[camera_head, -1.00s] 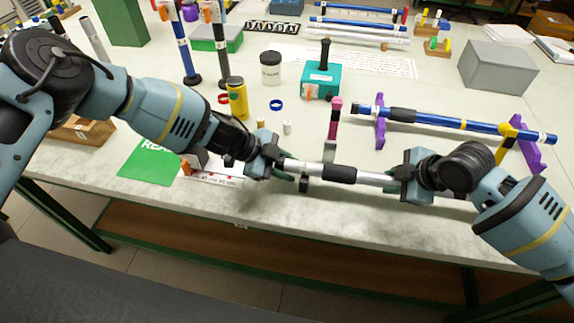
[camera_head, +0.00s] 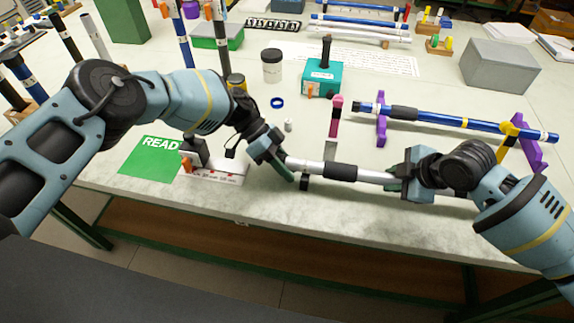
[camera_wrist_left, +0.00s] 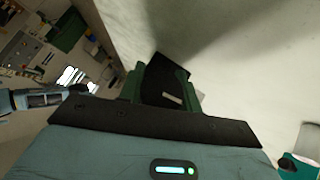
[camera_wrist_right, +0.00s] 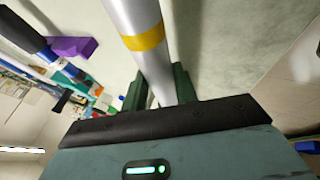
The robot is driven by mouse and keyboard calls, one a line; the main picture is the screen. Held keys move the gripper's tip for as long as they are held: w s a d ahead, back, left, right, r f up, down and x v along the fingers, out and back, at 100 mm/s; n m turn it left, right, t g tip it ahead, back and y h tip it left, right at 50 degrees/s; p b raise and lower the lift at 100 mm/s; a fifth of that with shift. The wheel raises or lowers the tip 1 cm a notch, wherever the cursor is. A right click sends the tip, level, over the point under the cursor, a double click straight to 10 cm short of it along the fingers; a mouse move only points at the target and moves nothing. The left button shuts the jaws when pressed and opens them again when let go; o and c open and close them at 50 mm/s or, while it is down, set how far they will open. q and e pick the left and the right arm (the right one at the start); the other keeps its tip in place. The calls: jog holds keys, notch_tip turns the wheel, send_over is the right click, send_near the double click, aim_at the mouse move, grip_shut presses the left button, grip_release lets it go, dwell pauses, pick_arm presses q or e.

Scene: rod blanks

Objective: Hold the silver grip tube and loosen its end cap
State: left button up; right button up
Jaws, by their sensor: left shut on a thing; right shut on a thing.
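The silver grip tube (camera_head: 375,177) lies level above the front of the table, with a black grip band (camera_head: 340,172) at its middle. My right gripper (camera_head: 400,180) is shut on the tube's right part; the right wrist view shows the silver tube (camera_wrist_right: 140,45) with a yellow band between the fingers (camera_wrist_right: 158,92). My left gripper (camera_head: 282,166) is shut at the tube's left end. In the left wrist view a dark end piece, seemingly the end cap (camera_wrist_left: 163,80), sits between the fingers (camera_wrist_left: 160,85). Whether the cap has turned on the tube cannot be told.
A blue rod (camera_head: 455,121) rests on purple holders (camera_head: 381,118) at the right. A pink-topped post (camera_head: 335,118) stands just behind the tube. A green card (camera_head: 152,160) and a white scale block (camera_head: 215,172) lie near the left arm. A teal box (camera_head: 322,80) stands farther back.

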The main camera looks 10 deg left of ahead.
pick_arm(q)
jog(key=shift+d+n+g, duration=0.2)
jog(key=shift+n+g, duration=0.2)
jog(key=shift+g, duration=0.4)
jog(key=shift+r, duration=0.1)
jog(key=shift+s+n+g, duration=0.15)
jog(key=shift+n+g, duration=0.15)
jog(key=shift+g, duration=0.2)
jog(key=o, duration=1)
jog(key=shift+a, duration=0.15)
jog(key=shift+t, duration=0.4)
jog(key=shift+m+t, duration=0.4)
